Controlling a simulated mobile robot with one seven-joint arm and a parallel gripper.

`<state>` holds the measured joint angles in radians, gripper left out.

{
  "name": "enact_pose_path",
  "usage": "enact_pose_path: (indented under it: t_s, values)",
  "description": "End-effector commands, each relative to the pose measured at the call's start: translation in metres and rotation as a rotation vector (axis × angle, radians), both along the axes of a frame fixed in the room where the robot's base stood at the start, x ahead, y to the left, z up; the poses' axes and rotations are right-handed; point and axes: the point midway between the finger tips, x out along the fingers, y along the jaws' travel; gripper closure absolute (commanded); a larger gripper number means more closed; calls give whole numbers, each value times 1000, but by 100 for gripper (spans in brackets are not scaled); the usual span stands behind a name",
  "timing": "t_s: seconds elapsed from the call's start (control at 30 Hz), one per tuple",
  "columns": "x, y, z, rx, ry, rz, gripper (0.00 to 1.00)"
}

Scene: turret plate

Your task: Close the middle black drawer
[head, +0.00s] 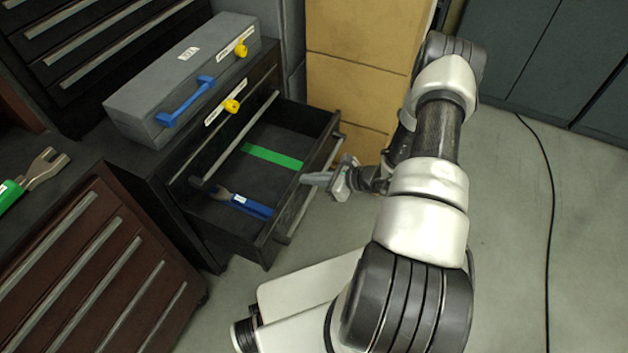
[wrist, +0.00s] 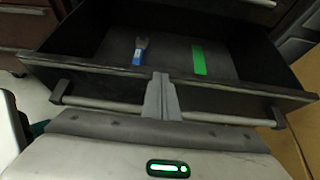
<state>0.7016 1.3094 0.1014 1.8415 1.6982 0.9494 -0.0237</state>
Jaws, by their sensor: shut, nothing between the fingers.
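The middle black drawer (head: 262,230) stands pulled out of the black cabinet in the head view. Inside lie a blue-handled tool (head: 250,206) and a green strip (head: 272,156). In the wrist view the drawer's front (wrist: 235,93) spans the picture, with its grey bar handle (wrist: 95,103) running across. My gripper (head: 312,179) is shut and empty, at the outer side of the drawer front. In the wrist view its fingers (wrist: 161,82) overlap the handle and the front's upper edge near the middle. I cannot tell whether they touch the drawer.
A grey case (head: 150,105) with a blue handle sits on the black cabinet. A dark red drawer unit (head: 90,260) stands at the lower left. Cardboard boxes (head: 350,75) are stacked behind the drawer. The floor (head: 510,230) at right is clear except for a black cable (head: 551,220).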

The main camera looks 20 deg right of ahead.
Motion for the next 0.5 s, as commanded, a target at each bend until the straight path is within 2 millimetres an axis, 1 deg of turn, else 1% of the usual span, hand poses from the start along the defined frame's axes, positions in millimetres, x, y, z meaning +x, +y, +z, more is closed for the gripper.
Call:
enact_pose_path:
  t_s: [0.17,0.5]
  values:
    - [25,26,-2,2,-5,5,100]
    - [87,88,-3,1,-4,5,100]
